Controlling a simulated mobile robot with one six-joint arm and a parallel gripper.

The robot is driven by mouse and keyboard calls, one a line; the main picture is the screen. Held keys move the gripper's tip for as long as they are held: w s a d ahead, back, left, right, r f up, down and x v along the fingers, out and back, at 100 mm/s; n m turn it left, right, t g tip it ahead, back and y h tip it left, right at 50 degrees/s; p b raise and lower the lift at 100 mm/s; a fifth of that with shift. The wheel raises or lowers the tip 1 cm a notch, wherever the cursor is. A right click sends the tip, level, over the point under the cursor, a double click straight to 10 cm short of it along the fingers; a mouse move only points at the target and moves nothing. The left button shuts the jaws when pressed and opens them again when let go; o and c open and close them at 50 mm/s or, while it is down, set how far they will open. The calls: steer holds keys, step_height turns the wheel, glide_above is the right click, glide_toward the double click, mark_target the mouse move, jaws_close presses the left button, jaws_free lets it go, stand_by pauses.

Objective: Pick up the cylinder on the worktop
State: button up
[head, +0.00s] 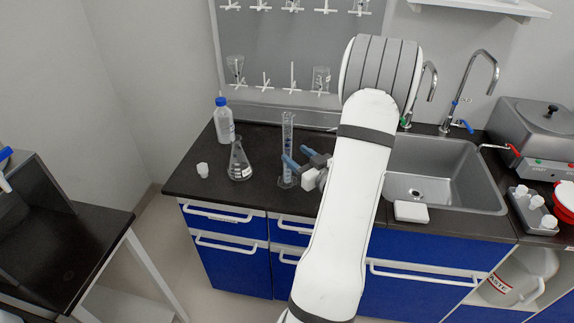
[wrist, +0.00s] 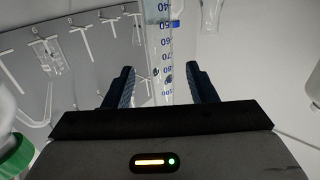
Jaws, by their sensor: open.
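The cylinder is a tall, clear graduated cylinder (head: 288,133) standing upright on the dark worktop (head: 262,196). In the wrist view the clear cylinder (wrist: 157,45), with blue numbers, runs down between my two fingers. My gripper (head: 299,157) is open, its blue fingers at mid-height of the cylinder. In the wrist view my gripper (wrist: 160,88) shows a finger on each side of the cylinder, with a gap on both sides. One finger partly covers the cylinder in the head view.
A conical flask (head: 240,163), a blue-capped bottle (head: 223,121) and a small white cup (head: 202,170) stand left of the cylinder. A drying rack (head: 290,45) with glassware hangs behind. A sink (head: 435,170) with taps lies right, beyond my arm.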

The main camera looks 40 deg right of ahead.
mark_target(290, 149)
steer(key=w, duration=0.1)
steer(key=w+p, duration=0.1)
steer(key=w, duration=0.2)
steer(key=shift+w+a+r+p, duration=0.1)
steer(key=shift+w+r+p, duration=0.15)
steer(key=shift+p, duration=0.05)
steer(key=shift+w, duration=0.2)
steer(key=shift+c, duration=0.3)
jaws_close()
